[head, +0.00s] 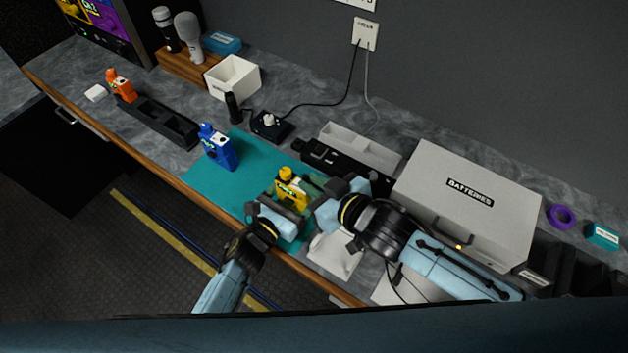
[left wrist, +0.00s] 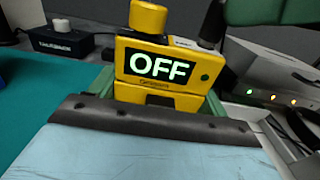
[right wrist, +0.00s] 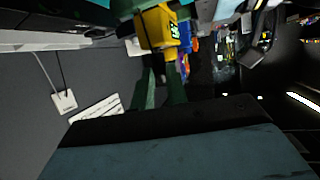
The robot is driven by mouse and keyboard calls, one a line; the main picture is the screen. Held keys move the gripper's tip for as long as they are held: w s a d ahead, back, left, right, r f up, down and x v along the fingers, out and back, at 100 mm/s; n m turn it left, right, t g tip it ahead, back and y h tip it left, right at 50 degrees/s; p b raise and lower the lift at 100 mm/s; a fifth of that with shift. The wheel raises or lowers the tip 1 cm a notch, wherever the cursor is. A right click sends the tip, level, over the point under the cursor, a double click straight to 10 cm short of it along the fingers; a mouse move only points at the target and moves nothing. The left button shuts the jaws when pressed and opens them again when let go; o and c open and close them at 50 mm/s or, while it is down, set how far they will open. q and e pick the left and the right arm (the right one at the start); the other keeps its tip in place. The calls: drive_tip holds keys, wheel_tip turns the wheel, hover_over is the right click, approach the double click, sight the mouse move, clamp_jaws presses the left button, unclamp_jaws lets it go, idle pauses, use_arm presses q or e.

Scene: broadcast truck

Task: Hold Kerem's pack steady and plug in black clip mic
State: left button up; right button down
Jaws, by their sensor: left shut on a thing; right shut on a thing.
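Kerem's pack is taken to be the yellow pack (head: 292,189), upright above the teal mat with a yellow knob on top. Its screen reads OFF in the left wrist view (left wrist: 160,68). My left gripper (head: 284,203) is shut on the pack's lower body. My right gripper (head: 314,186) is at the pack's upper right side, its green fingers close together. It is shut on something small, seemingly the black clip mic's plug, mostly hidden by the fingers. The right wrist view also shows the yellow pack (right wrist: 158,28) just beyond the fingertips. I cannot tell whether plug and pack touch.
A blue pack (head: 217,150) stands on the teal mat (head: 256,152). An orange pack (head: 121,87) stands farther left near a black tray (head: 158,122). A grey BATTERIES case (head: 465,200) is close to my right arm. A white bin (head: 233,78) stands behind.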

drive_tip(key=shift+f, duration=0.35)
drive_tip(key=c, duration=1.3)
unclamp_jaws()
drive_tip(key=v, duration=1.2)
drive_tip(key=shift+r, duration=0.15)
use_arm(q)
drive_tip(key=o, duration=1.1)
drive_tip(key=shift+o, duration=0.2)
